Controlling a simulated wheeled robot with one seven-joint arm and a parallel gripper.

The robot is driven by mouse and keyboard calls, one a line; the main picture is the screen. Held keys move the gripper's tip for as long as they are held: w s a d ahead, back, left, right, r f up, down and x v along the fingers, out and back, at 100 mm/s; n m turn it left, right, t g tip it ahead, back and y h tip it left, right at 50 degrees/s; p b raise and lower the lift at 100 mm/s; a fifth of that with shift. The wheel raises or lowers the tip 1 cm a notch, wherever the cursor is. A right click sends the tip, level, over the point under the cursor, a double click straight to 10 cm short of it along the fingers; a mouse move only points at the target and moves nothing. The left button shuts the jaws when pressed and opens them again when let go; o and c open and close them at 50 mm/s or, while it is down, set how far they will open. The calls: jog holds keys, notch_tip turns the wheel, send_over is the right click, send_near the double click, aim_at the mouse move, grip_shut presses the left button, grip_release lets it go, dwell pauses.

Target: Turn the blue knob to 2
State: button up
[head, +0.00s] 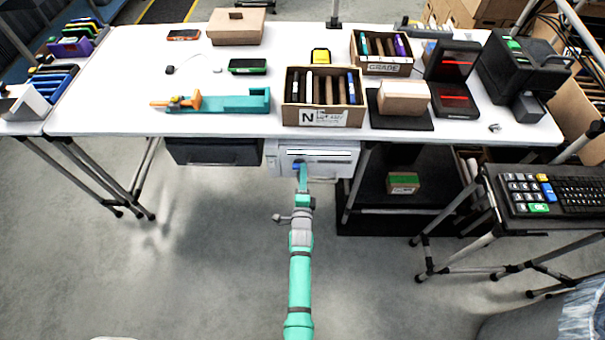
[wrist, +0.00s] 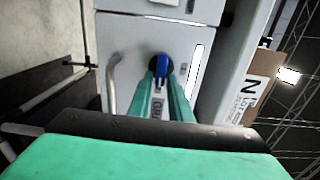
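The blue knob (wrist: 161,62) sits on a dark round base on the front of a light grey cabinet. In the wrist view its blue grip stands between the tips of my gripper (wrist: 161,78). The two teal fingers are apart, one on each side of the knob. I cannot tell whether they press on it. In the head view the arm reaches the grey cabinet (head: 345,158) under the table, and my gripper (head: 302,178) is at the cabinet's left front. The blue knob shows small there (head: 296,165). The number marks around the knob cannot be read.
A grey bar handle (wrist: 113,85) stands left of the knob. The white table (head: 222,120) overhangs the cabinet and carries a carton marked N (head: 322,117). A black drawer (head: 213,153) hangs to the left, and a dark shelf (head: 390,222) stands to the right. The front floor is open.

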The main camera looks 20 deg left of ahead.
jog(key=shift+o, duration=0.8)
jog(key=v, duration=1)
jog(key=shift+s, duration=0.4)
